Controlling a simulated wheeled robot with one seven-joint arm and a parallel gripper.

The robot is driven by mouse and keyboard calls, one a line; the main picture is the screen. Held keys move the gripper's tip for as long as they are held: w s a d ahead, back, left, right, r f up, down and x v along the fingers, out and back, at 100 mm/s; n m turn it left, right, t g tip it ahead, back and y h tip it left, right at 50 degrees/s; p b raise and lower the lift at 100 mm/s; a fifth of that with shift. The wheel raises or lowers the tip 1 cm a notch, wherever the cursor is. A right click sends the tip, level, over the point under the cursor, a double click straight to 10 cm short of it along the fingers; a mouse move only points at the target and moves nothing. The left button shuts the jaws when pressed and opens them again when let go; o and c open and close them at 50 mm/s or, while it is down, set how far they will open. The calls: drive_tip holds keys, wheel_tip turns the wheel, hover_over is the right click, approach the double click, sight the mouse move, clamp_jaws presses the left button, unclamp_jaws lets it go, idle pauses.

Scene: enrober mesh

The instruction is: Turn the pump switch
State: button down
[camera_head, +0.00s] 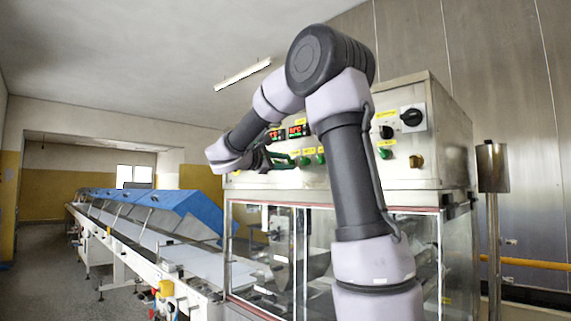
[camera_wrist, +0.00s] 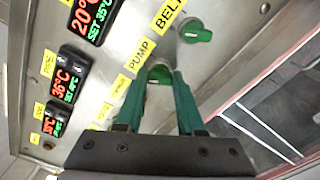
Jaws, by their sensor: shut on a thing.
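The pump switch (camera_wrist: 160,74) is a green rotary knob on the metal control panel, beside the yellow PUMP label (camera_wrist: 139,53) in the wrist view. My gripper (camera_wrist: 159,80) has green fingers reaching up to the panel. Its fingertips stand on either side of the knob and are shut on it. The fingers partly cover the knob, so its exact angle is hard to tell. In the head view my gripper (camera_head: 288,161) is at the front of the panel, partly hidden by my arm.
A green belt knob (camera_wrist: 195,32) sits close by the pump switch. Red and green displays (camera_wrist: 66,88) line the panel. A black switch (camera_head: 411,117) is at the panel's right. Below is a glass-fronted cabinet (camera_head: 262,250); a conveyor (camera_head: 150,240) runs left.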

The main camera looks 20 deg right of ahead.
idle(0.3)
drive_tip(key=c, duration=0.5)
unclamp_jaws()
drive_tip(key=v, duration=1.1)
drive_tip(key=shift+w, duration=0.1)
drive_tip(key=s+d+f+m+g+y, duration=0.25)
drive_tip(key=s+f+y, duration=0.25)
drive_tip(key=s+f, duration=0.25)
drive_tip(key=s+d+f+m+g+y, duration=0.1)
drive_tip(key=s+d+f+m+y, duration=0.1)
drive_tip(key=s+d+f+y, duration=0.45)
drive_tip(key=s+a+f+m+t+y, duration=0.1)
drive_tip(key=s+a+m+y, duration=0.1)
drive_tip(key=s+a+m, duration=0.1)
drive_tip(key=s+a+f+m+t+y, duration=0.2)
drive_tip(key=s+a+m+y, duration=0.1)
drive_tip(key=a, duration=0.3)
drive_tip(key=s+a+f+m+t+y, duration=0.1)
drive_tip(key=s+a+f+m+y, duration=0.1)
drive_tip(key=s+a+m, duration=0.1)
drive_tip(key=shift+s+a+m+t+y, duration=0.2)
drive_tip(key=shift+a+m, duration=0.25)
drive_tip(key=shift+a, duration=0.4)
